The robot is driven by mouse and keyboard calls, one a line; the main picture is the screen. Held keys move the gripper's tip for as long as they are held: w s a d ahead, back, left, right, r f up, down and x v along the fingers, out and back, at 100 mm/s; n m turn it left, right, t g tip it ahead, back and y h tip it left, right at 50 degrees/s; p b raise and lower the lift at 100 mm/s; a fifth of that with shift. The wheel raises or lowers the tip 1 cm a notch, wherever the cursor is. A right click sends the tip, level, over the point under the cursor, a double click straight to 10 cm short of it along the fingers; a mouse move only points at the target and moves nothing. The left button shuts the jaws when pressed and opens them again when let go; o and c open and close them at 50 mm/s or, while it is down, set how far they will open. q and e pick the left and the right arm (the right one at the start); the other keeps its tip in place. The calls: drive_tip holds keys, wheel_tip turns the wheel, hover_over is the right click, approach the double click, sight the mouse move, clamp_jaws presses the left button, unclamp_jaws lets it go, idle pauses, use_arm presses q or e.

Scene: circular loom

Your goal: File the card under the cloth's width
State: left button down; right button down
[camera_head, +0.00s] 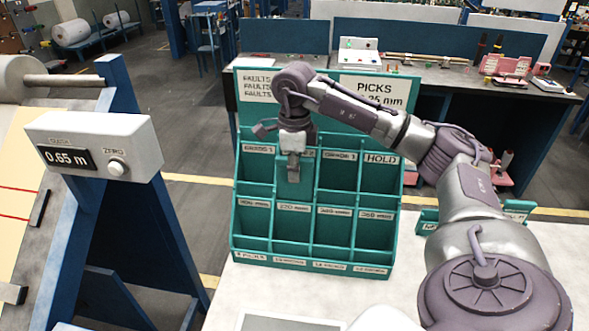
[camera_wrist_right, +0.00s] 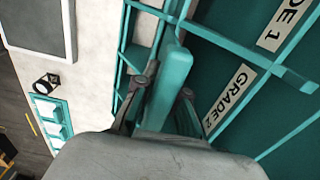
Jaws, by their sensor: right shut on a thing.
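The teal card rack (camera_head: 240,215) stands on the white table. Its top row reads GRADE 1, a covered label, another grade label and HOLD; its middle row carries small width labels that are hard to read. My right gripper (camera_head: 293,174) points down at the second top compartment. In the wrist view its fingers (camera_wrist_right: 166,95) are shut on a teal flat piece (camera_wrist_right: 173,72), seen edge-on, which appears to be the card. The card's printing is not visible. A GRADE 2 label (camera_wrist_right: 229,99) shows beside the fingers. My left gripper is out of view.
A loom with a white meter box (camera_head: 130,140) reading 0.65 m stands at left. FAULTS and PICKS boards (camera_head: 375,92) rise behind the rack. A smaller teal holder (camera_head: 428,221) is at right, partly behind my arm. A flat grey-white item (camera_head: 285,323) lies at the front.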

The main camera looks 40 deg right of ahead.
drive_tip(key=shift+f+b, duration=0.75)
drive_tip(key=shift+f, duration=0.55)
drive_tip(key=c, duration=1.2)
unclamp_jaws()
drive_tip(key=shift+c, duration=0.2)
wheel_tip(320, 180, up, 12)
drive_tip(key=shift+f, duration=0.1)
